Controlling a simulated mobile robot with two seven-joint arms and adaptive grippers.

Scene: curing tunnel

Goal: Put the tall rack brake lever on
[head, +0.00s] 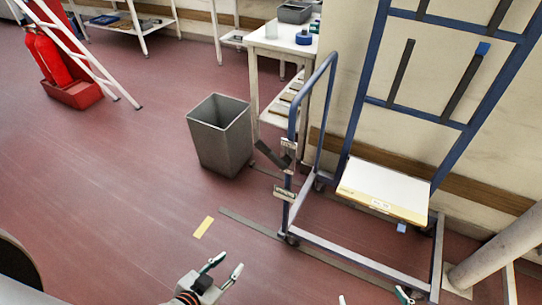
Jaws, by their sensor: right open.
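The tall rack is a blue-framed wheeled rack (332,95) standing against the wall on the right, with a grey base frame on the floor. A dark lever (271,154) sticks out to the left of its near post, tilted with its free end up-left. Small white labels (285,192) sit on that post by the lever. My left gripper (231,262) is open and empty at the bottom centre, in front of the rack and apart from the lever. My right gripper (372,296) is mostly cut off by the bottom edge; its fingertips are spread apart.
A grey bin (220,135) stands just left of the rack. A white-topped box (384,190) sits low on the rack. A white table (275,42) is behind. Red extinguishers (50,58) stand far left. A pale pipe (495,248) is at right. The left floor is clear.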

